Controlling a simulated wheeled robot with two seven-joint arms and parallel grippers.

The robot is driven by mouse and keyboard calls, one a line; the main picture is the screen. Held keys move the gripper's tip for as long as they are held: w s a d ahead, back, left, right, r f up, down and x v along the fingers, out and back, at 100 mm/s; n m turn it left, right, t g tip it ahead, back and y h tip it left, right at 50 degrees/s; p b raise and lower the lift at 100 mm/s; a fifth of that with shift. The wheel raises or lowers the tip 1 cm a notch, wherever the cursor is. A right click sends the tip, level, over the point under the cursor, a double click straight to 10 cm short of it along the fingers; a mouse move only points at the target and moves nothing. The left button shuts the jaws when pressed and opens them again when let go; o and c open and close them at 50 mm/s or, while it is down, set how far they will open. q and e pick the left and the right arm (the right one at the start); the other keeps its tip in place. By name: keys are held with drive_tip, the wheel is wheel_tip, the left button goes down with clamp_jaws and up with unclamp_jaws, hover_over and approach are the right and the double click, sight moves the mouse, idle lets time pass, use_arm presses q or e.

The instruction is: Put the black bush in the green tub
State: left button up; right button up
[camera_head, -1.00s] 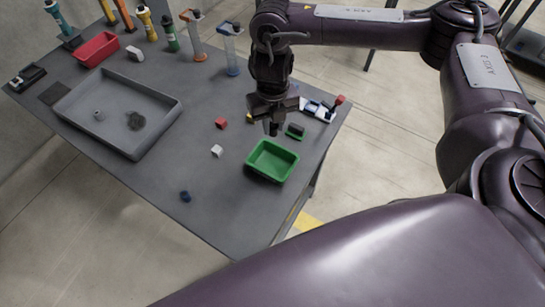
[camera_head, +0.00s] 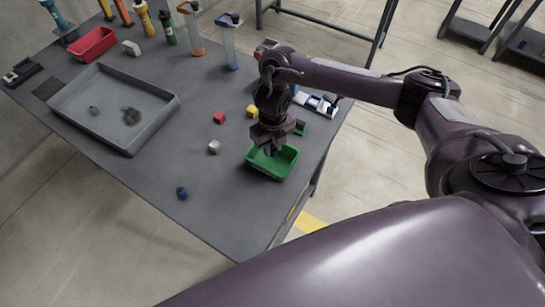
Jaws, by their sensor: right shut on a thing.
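The green tub (camera_head: 285,172) stands near the right edge of the table. My right gripper (camera_head: 268,150) points down over the tub, with its fingertips at or just inside the tub's opening. It is shut on a small dark piece, which I take to be the black bush; the jaws and tub hide it now. My left gripper is out of view.
A grey tray (camera_head: 68,122) with small dark pieces lies on the left. A red cube (camera_head: 219,118), yellow cube (camera_head: 252,111), white cube (camera_head: 214,147) and blue piece (camera_head: 182,193) lie loose. A red tub (camera_head: 92,44) and several upright bottles stand at the back.

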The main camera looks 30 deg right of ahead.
sight(273, 154)
drive_tip(key=shift+f+b, duration=0.65)
drive_tip(key=shift+f, duration=1.7)
drive_tip(key=shift+f, duration=0.1)
drive_tip(key=o, duration=1)
drive_tip(key=shift+r, duration=0.2)
wheel_tip(273, 154, up, 12)
drive_tip(key=p, duration=0.4)
drive_tip(key=shift+f, duration=0.1)
